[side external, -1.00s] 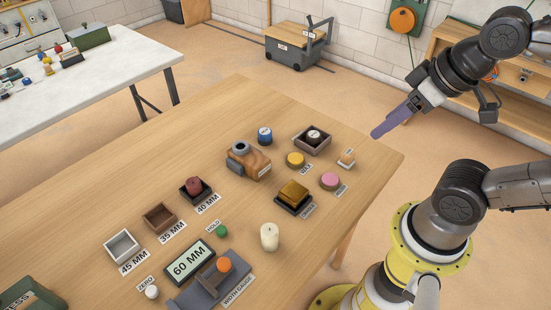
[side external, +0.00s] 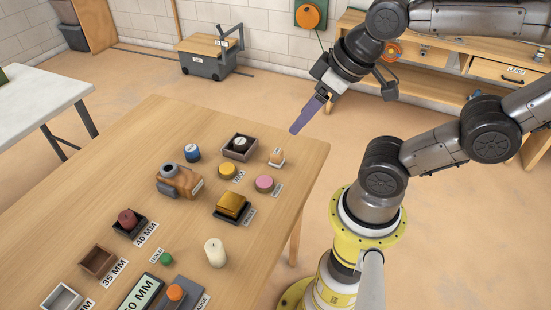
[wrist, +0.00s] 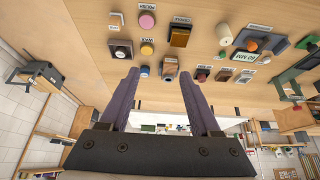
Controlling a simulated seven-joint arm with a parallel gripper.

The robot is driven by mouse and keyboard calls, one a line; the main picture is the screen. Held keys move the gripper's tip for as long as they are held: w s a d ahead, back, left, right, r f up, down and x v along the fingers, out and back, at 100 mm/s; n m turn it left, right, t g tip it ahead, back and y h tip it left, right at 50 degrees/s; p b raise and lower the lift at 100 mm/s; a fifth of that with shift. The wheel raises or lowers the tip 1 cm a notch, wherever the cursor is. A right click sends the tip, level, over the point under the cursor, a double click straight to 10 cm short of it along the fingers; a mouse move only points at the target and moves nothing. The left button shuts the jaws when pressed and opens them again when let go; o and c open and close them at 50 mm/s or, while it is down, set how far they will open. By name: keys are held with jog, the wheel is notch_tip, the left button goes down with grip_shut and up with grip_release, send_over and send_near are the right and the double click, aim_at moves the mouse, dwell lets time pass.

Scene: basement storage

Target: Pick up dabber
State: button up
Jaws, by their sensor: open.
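No label that I can read says dabber, so I cannot tell surely which thing it is. A small peach block (side external: 277,154) stands on a white base near the table's far right edge. My gripper (side external: 294,131) hangs above and beyond the table's right edge, apart from everything. In the wrist view its two purple fingers (wrist: 160,74) are spread and empty, pointing toward the table things.
Near the tray are a blue pot (side external: 192,153), a yellow disc (side external: 227,171), a pink disc (side external: 264,184), a wooden block with a grey ring (side external: 178,181) and a gold block (side external: 231,204). A candle (side external: 215,252) stands nearer. The table's far left is bare.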

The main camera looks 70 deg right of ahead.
dwell(0.3)
jog(key=shift+o, duration=0.9)
